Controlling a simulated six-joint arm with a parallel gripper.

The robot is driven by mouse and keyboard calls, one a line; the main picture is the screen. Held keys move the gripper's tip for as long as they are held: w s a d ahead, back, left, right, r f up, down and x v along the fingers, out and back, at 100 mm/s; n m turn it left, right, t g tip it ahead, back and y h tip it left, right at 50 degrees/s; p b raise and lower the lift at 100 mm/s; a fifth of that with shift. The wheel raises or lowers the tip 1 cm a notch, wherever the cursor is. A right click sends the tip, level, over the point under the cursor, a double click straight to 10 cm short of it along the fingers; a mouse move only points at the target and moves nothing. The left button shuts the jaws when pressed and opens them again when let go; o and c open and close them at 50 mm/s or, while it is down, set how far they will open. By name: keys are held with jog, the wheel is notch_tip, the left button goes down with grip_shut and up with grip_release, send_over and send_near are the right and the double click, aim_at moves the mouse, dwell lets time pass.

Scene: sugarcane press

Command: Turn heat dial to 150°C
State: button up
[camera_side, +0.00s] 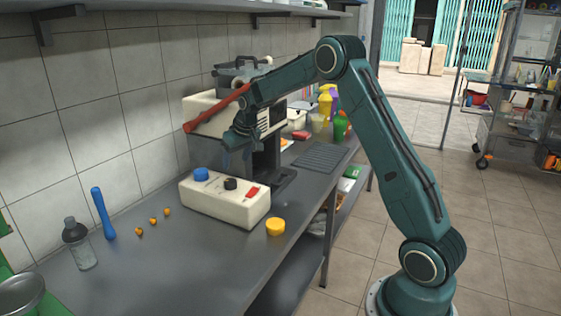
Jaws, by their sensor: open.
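A cream control box (217,204) sits on the metal counter. On its top are a blue dial (201,174) at the left, a black dial (230,184) in the middle and a red switch (252,192) at the right. The frame shows no readable temperature marks, so I cannot tell which dial sets heat or where it points. My gripper (237,153) is open and points down, above and behind the box, apart from both dials. Nothing shows between its fingers.
The press (238,78) with its red lever (217,108) stands behind the box, close to my gripper. A yellow cap (275,227) lies by the counter's front edge. A blue pestle (103,213), a shaker (78,244) and small orange balls stand at left. The counter's front left is clear.

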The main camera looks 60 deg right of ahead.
jog(key=shift+v, duration=2)
jog(key=shift+a, duration=0.1)
jog(key=s+a+r+n, duration=0.2)
jog(key=s+a+r, duration=1)
jog(key=s+a, duration=0.3)
jog(key=s+a+f, duration=0.1)
jog(key=s+a, duration=0.2)
jog(key=s, duration=0.7)
jog(key=s+a+f+n+t+y, duration=0.1)
jog(key=s+a+f, duration=0.1)
jog(key=s, duration=0.9)
jog(key=shift+a+f, duration=0.2)
jog(key=shift+a, duration=0.45)
jog(key=shift+c, duration=0.2)
